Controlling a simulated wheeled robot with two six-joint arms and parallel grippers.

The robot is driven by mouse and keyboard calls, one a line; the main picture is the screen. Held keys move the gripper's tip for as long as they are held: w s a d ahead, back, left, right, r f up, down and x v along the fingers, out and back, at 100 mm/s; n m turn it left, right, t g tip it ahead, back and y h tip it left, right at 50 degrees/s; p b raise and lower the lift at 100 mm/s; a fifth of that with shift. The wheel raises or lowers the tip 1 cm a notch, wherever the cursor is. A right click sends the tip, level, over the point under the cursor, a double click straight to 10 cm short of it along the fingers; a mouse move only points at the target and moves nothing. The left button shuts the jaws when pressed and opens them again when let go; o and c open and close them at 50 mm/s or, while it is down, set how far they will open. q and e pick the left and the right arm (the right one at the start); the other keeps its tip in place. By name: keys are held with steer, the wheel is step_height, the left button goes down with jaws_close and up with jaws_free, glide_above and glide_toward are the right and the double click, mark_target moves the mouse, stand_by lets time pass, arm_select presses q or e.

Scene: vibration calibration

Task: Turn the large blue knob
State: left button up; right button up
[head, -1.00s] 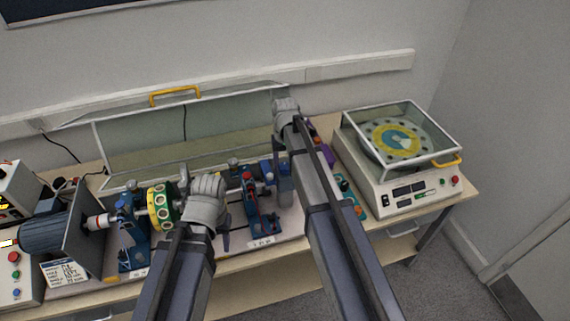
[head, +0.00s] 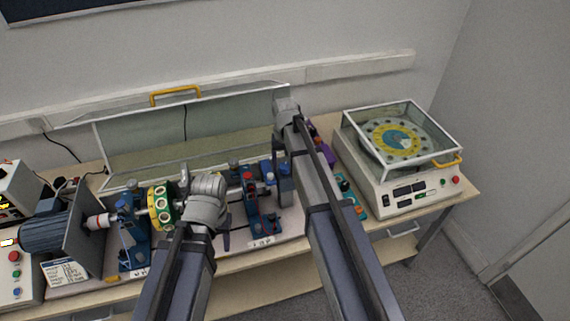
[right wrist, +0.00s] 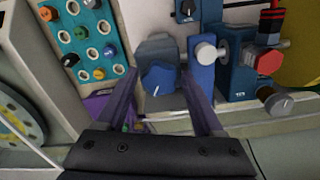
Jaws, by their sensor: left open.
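The large blue knob (right wrist: 158,80) sits on a dark blue-grey block in the right wrist view. My right gripper (right wrist: 160,72) is open, with one purple-grey finger on each side of the knob; gaps show, and contact cannot be told. In the head view my right arm hides the knob and most of that gripper. My left gripper (head: 186,186) is open beside the yellow-green disc (head: 160,204) on the shaft, partly hidden by its own wrist.
Blue bearing stands (head: 262,210) with red and blue knobs are near. A teal board (right wrist: 85,35) with coloured knobs lies beside the block. A covered turntable unit (head: 415,195) stands at right, an open clear guard (head: 150,140) behind. Free floor lies at front right.

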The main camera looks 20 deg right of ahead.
mark_target(285, 167)
steer(key=shift+o, duration=1.1)
step_height(285, 167, up, 8)
steer(key=p, duration=0.8)
steer(key=shift+f, duration=0.1)
steer(key=shift+s, duration=0.1)
steer(key=s+a+f+n+b, duration=0.2)
steer(key=s+a+f+b, duration=0.2)
steer(key=s, duration=0.3)
steer(key=s+a+f+n+b, duration=0.2)
steer(key=s+a+f+b, duration=0.2)
steer(key=s, duration=0.4)
steer(key=s+a+f+n+h+b, duration=0.1)
steer(key=s+a+f+n+b, duration=0.1)
steer(key=s+a+f+b, duration=0.3)
steer(key=s, duration=0.3)
steer(key=shift+s, duration=0.2)
